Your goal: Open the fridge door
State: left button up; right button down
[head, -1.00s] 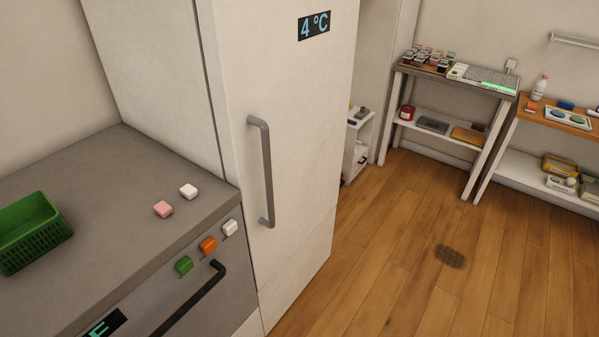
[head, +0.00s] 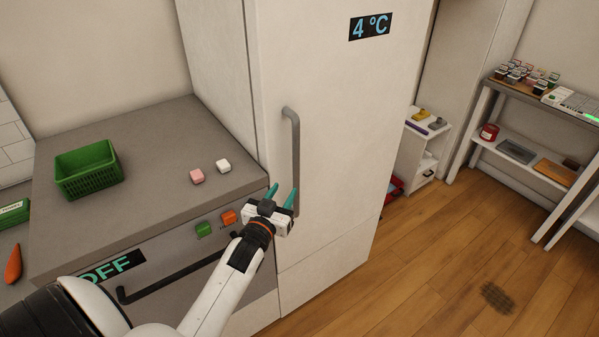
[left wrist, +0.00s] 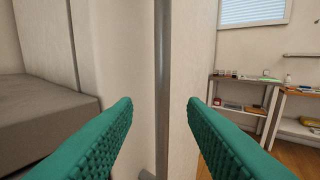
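The white fridge (head: 345,130) stands in the middle of the head view with its door shut and a "4 °C" display. Its grey vertical handle (head: 292,140) is on the left side of the door. My left gripper (head: 282,194) is open, with its teal fingers near the handle's lower end. In the left wrist view, the handle (left wrist: 162,80) runs vertically between the spread fingers (left wrist: 160,108), a little ahead of them; I see no contact. My right gripper is not in view.
A grey counter (head: 140,135) stands left of the fridge, with a green basket (head: 88,170) and pink and white blocks (head: 210,171) on it. A dark bar handle (head: 170,280) is on its front. Wooden floor (head: 430,270) is free to the right.

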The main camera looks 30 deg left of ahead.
aim_at(295, 176)
pick_arm(q)
jog(key=w, duration=0.3)
jog(key=w+a+p, duration=0.1)
jog(key=w, duration=0.4)
jog(key=shift+w+a, duration=0.2)
jog(key=shift+w, duration=0.15)
jog(key=shift+c, duration=0.6)
grip_shut()
